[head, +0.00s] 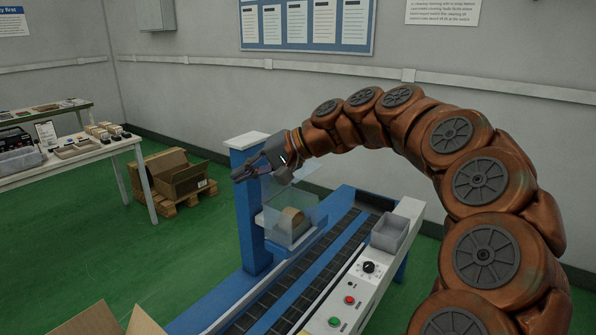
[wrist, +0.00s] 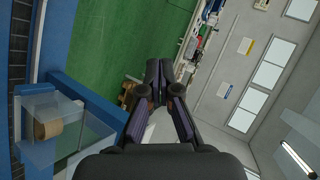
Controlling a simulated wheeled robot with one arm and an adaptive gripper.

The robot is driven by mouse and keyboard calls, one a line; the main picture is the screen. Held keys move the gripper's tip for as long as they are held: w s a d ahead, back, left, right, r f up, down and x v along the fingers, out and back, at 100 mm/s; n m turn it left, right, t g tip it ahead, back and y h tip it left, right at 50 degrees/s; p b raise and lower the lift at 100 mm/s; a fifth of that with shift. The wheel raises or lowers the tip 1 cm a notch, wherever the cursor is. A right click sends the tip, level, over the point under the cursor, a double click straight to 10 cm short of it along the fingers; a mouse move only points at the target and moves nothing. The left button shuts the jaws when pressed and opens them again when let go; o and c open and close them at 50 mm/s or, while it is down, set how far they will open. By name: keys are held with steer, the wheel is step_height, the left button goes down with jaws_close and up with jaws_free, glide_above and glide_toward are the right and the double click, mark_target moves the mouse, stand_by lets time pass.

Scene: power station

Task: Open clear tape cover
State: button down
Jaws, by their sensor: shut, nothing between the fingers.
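The clear tape cover (head: 300,217) is a see-through box on the blue taping machine, with a brown tape roll (head: 291,224) visible inside or behind it. In the wrist view the cover (wrist: 75,115) and the tape roll (wrist: 47,128) lie at the left. My gripper (head: 236,177) is shut and empty, above and to the left of the cover, by the top of the blue post. In the wrist view the gripper's fingers (wrist: 153,82) point away from the cover, toward the room. I cannot tell whether the gripper's underside touches the cover.
The blue post (head: 251,210) stands close to my gripper. A control panel (head: 350,290) with buttons and a knob and a grey tray (head: 390,234) lie right of the dark conveyor (head: 325,240). An open cardboard box (head: 105,320) is at front left. A table (head: 65,160) stands far left.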

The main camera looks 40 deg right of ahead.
steer(key=w+d+f+m+t+h+b, duration=0.15)
steer(key=d+m+t, duration=0.25)
steer(key=d, duration=1)
steer(key=d+f+m+t+h+b, duration=0.2)
steer(key=d+f+m+t+b, duration=0.15)
steer(key=d, duration=1.05)
steer(key=shift+g, duration=0.25)
steer(key=p+x, duration=0.1)
steer(key=x, duration=0.3)
steer(key=p+x, duration=0.1)
steer(key=x, duration=0.8)
steer(key=shift+w+r+p, duration=0.2)
steer(key=shift+w+p, duration=0.05)
steer(key=shift+p, duration=0.15)
steer(key=shift+w+r, duration=0.1)
